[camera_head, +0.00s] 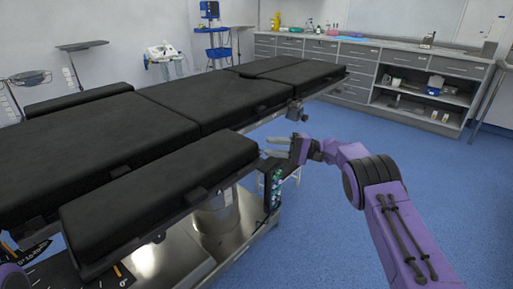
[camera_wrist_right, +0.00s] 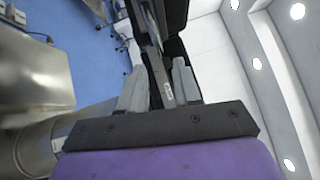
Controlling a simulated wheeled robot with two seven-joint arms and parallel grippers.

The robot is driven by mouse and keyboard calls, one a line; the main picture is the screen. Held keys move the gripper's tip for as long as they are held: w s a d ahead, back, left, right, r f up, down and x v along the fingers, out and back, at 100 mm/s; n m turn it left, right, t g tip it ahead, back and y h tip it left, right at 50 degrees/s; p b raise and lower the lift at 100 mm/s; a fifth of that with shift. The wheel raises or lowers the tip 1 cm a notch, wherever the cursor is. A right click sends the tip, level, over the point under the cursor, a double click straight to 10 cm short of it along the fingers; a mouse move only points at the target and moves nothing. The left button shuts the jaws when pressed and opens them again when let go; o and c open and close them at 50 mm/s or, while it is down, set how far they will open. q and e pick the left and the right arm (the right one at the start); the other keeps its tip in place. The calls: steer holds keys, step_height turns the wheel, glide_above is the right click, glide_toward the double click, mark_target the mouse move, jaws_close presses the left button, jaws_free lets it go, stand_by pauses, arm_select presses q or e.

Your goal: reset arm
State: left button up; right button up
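My right gripper (camera_head: 272,147) reaches in from the right in the head view, at the near right edge of the black operating table (camera_head: 170,172). Its two fingers point left toward the table's side and stand apart. In the right wrist view the gripper (camera_wrist_right: 160,82) shows two grey fingers spread apart, with a dark part of the table (camera_wrist_right: 170,18) beyond and between them. I cannot tell whether they touch it. Nothing is clearly held. My left gripper does not show; only a bit of purple is at the lower left corner of the head view.
A grey counter with drawers and shelves (camera_head: 355,75) stands along the back right wall. A blue cart (camera_head: 212,40) and a small tray stand (camera_head: 82,46) are behind the table. The table's metal column (camera_head: 222,215) is below it. Blue floor (camera_head: 300,240) on the right is free.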

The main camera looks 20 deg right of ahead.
steer(key=shift+v, duration=1.2)
